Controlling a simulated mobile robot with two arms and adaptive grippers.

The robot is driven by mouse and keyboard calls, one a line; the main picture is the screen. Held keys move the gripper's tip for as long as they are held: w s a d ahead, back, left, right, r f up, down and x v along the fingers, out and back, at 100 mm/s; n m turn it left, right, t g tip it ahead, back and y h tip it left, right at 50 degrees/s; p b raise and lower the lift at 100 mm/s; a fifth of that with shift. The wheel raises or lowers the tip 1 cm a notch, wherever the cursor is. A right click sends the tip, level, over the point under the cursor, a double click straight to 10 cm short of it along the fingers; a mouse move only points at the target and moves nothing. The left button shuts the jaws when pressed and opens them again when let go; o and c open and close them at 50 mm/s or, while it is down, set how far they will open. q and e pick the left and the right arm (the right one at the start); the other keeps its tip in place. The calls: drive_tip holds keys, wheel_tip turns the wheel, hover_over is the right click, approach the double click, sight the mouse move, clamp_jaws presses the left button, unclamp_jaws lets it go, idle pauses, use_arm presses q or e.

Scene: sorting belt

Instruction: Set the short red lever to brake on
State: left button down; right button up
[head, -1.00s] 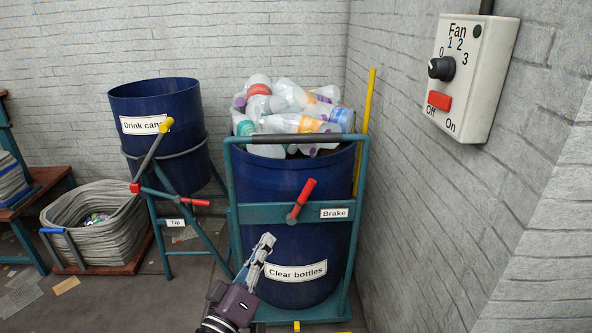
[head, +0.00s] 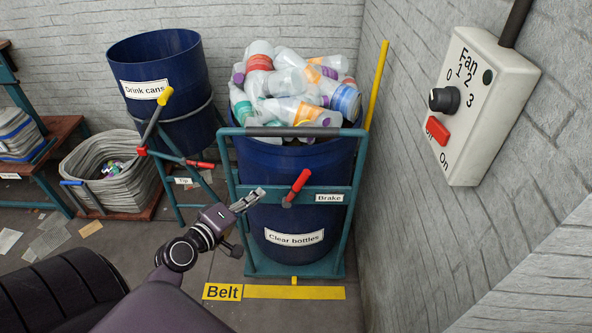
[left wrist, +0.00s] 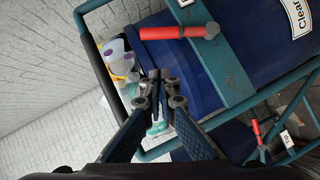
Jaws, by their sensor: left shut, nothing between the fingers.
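The short red lever (head: 297,186) sits on the teal crossbar of the trolley, left of the label "Brake" (head: 329,198). Its handle tilts up and to the right from its pivot. In the left wrist view the red lever (left wrist: 172,33) shows near the top. My left gripper (head: 260,192) is shut and empty, a little left of the lever's pivot and apart from it. In the left wrist view its fingertips (left wrist: 155,75) are together below the lever. My right gripper is not in view.
The trolley (head: 250,267) carries a blue "Clear bottles" bin (head: 262,222) full of bottles. Left stands a blue "Drink cans" bin (head: 180,120) on a tipping frame with a red-handled "Tip" lever (head: 200,164). A wall with a fan box (head: 475,150) bounds the right. A yellow pole (head: 377,85) stands behind the trolley.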

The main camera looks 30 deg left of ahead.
use_arm(q)
drive_tip(key=p, duration=0.2)
hover_over(296, 187)
drive_tip(key=s+a, duration=0.3)
drive_tip(key=s, duration=0.2)
wheel_tip(296, 187, down, 2)
drive_tip(key=shift+w+d+f, duration=0.5)
drive_tip(key=shift+w+d, duration=0.1)
drive_tip(key=shift+w, duration=0.1)
drive_tip(key=shift+w+d+f, duration=0.45)
drive_tip(key=shift+w+d, duration=0.15)
drive_tip(key=shift+w, duration=0.1)
